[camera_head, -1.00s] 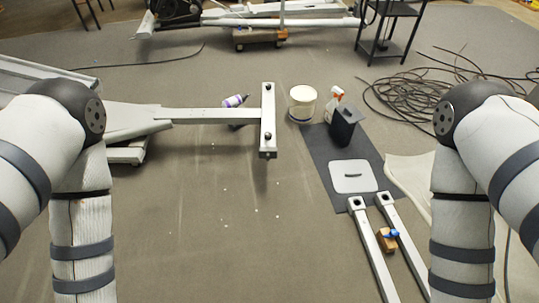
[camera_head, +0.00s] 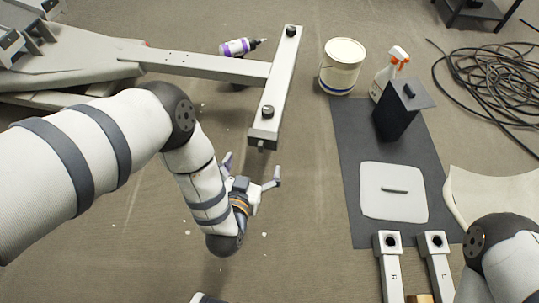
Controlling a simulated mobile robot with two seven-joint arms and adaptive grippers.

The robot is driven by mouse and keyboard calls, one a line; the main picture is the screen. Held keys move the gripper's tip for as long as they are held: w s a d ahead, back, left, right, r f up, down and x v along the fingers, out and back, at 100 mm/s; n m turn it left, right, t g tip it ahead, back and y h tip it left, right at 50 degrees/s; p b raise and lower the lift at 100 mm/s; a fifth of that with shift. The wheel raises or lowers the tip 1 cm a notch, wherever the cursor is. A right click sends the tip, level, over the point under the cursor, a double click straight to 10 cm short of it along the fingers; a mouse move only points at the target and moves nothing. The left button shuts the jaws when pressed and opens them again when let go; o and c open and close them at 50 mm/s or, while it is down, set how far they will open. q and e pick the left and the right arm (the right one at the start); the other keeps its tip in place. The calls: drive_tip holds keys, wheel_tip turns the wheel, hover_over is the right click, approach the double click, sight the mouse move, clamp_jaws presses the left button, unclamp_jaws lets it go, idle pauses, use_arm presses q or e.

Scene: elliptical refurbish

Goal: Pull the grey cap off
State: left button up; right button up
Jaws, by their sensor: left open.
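A light grey crossbar (camera_head: 279,80) forms a T with the long grey beam of the machine frame on the floor. Its near end carries a darker grey end cap (camera_head: 263,136), with a small dark stub below it. Black round knobs (camera_head: 268,111) stand on top of the bar near both ends. My left gripper (camera_head: 252,170) is open and empty just below the near end in the picture, its fingers spread to either side. I see a gap between it and the cap, but cannot judge the depth. My right gripper is out of view; only part of that arm shows.
A purple-and-white bottle (camera_head: 238,47) lies by the beam. A white bucket (camera_head: 342,66), a spray bottle (camera_head: 389,73) and a black box (camera_head: 402,108) stand right. A dark mat (camera_head: 352,135) holds a white panel (camera_head: 394,192). Cables (camera_head: 492,88) coil far right.

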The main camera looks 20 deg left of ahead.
sight(260, 149)
use_arm(q)
drive_tip(key=b+x, duration=0.5)
drive_tip(key=x, duration=0.5)
drive_tip(key=shift+w+a+f, duration=0.1)
drive_tip(key=shift+w+f, duration=0.1)
drive_tip(key=shift+w, duration=0.5)
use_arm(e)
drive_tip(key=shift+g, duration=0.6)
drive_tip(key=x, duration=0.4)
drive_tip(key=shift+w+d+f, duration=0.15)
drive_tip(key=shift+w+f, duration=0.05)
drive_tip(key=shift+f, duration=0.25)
use_arm(q)
drive_tip(key=shift+r, duration=0.1)
drive_tip(key=c, duration=2.1)
drive_tip(key=shift+o, duration=0.2)
drive_tip(key=shift+s, duration=0.2)
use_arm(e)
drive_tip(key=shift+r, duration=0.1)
